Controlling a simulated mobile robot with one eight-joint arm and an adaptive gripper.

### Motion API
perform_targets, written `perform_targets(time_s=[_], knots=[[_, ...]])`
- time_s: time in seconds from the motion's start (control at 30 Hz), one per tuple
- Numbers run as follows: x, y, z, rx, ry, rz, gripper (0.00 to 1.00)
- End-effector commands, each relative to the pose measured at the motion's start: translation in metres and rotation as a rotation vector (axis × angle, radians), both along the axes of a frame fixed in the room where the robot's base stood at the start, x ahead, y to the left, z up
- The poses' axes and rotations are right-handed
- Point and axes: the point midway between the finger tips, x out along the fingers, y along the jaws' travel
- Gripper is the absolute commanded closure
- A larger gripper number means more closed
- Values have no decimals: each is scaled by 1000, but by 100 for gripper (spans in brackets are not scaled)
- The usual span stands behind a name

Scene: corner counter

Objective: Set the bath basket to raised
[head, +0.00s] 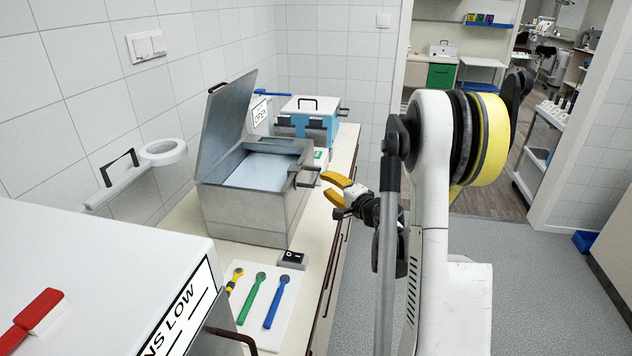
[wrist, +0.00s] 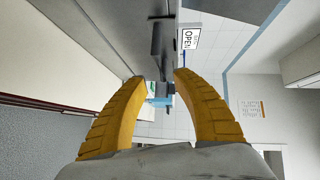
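The bath is a grey metal box (head: 243,213) on the counter, with its hinged lid (head: 226,118) standing open. A flat pale blue surface (head: 262,171) shows inside it; I cannot make out the basket apart from this. A dark lever (head: 306,169) sticks out from the bath's right side near the top rim. My gripper (head: 328,187) has yellow fingers and is just right of the lever. In the wrist view my gripper (wrist: 162,77) is open, with the dark lever (wrist: 161,50) ahead of and between the fingertips; I cannot tell whether they touch.
A blue and white box (head: 309,116) stands behind the bath. A white board (head: 258,317) with several coloured tools lies in front, beside a small black switch box (head: 291,259). A white cabinet (head: 110,270) fills the near left. The floor right of the counter is clear.

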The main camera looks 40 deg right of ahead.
Motion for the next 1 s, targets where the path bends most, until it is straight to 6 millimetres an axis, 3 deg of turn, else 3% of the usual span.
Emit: perform_targets(time_s=[0.1, 0.3, 0.7, 0.8, 0.83, 1.0], knots=[[25, -1, -6, -1, 0, 2, 66], [52, -3, -9, -1, 0, 1, 66], [61, -3, -8, -1, 1, 1, 66], [61, -3, -8, -1, 0, 1, 95], [61, -3, -8, -1, 0, 1, 100], [61, -3, -8, -1, 0, 1, 100]])
